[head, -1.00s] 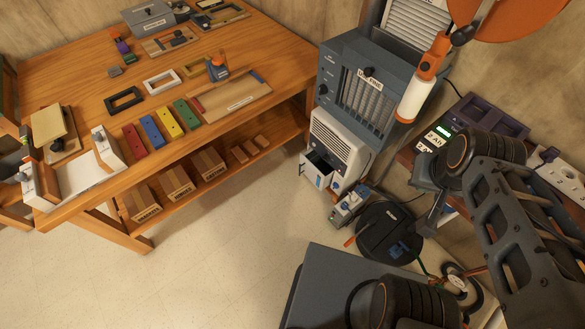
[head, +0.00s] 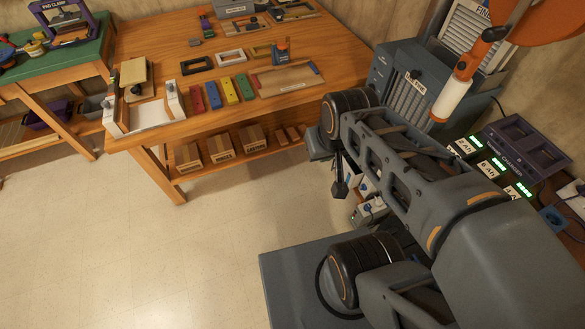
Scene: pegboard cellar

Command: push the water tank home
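The white dehumidifier that holds the water tank is almost wholly hidden behind my arm. Only a small white part of it (head: 366,186) shows below the arm link, and I cannot tell how far out the tank stands. My gripper (head: 340,190) hangs at the end of the arm, pointing down, just left of that white part. Its fingers are small and dark, and I cannot tell whether they are open or shut. I cannot tell whether it touches anything.
A wooden workbench (head: 150,65) with coloured blocks and boxes on its shelf stands at the back left. A grey cabinet (head: 395,65) stands behind my arm. A battery charger (head: 520,150) is at the right. The pale floor (head: 225,230) at the left is clear.

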